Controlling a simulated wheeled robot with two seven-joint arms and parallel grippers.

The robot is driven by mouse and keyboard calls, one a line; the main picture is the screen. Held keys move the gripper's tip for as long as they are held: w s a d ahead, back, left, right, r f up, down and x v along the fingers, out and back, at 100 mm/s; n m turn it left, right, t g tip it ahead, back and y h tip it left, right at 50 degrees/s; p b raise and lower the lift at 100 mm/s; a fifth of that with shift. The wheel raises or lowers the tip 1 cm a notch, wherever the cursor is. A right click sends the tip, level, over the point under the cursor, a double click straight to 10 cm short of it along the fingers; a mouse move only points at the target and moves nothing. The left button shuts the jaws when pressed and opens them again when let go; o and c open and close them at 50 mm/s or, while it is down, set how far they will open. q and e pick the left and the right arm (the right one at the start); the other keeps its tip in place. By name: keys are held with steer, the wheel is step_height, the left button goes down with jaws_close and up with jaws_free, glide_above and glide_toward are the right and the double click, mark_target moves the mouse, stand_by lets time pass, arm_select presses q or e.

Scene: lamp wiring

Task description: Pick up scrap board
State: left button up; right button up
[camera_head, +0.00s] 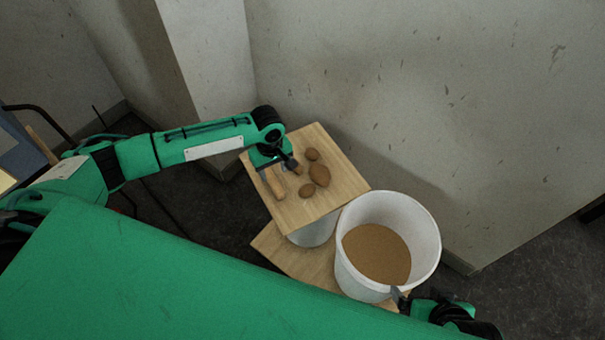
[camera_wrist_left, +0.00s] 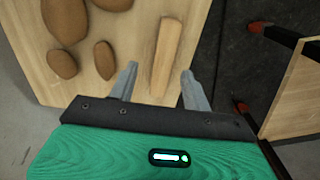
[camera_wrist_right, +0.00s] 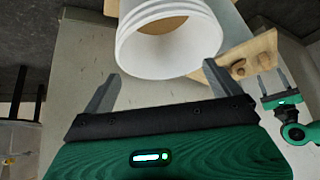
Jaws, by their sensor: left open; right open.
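A short pale wooden piece, which looks like the scrap board (camera_head: 274,182), lies on a square wooden top (camera_head: 338,183). It also shows in the left wrist view (camera_wrist_left: 167,58), near the top's edge. My left gripper (camera_wrist_left: 158,70) is open and empty, with the wooden piece ahead between its fingertips; I cannot tell the exact height. In the head view the left gripper (camera_head: 281,164) hangs over the wooden top. My right gripper (camera_wrist_right: 160,80) is open beside a white bucket (camera_wrist_right: 165,45); one finger shows near the rim in the head view.
Several brown lumps (camera_head: 319,175) lie on the wooden top beside the wooden piece. The white bucket (camera_head: 424,240) holds brown material (camera_head: 376,255). A lower wooden board (camera_head: 293,258) lies under both. Walls stand close behind; dark floor is open at the right.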

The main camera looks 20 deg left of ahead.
mark_target(273, 180)
arm_select(q)
steer(key=f, duration=0.1)
steer(key=f+b, duration=0.1)
steer(key=f, duration=0.2)
steer(key=shift+s+a+f+b, duration=0.2)
steer(key=shift+a+f+b, duration=0.1)
steer(key=shift+f, duration=0.1)
steer(key=shift+d+f, duration=0.1)
steer(key=shift+f, duration=0.3)
arm_select(e)
steer(key=a+t, duration=0.1)
steer(key=w+a+y, duration=0.1)
steer(key=w+a+t, duration=0.1)
steer(key=shift+a+f+t+y, duration=0.3)
arm_select(q)
steer(key=shift+c, duration=0.4)
steer(key=shift+r, duration=0.1)
jaws_close()
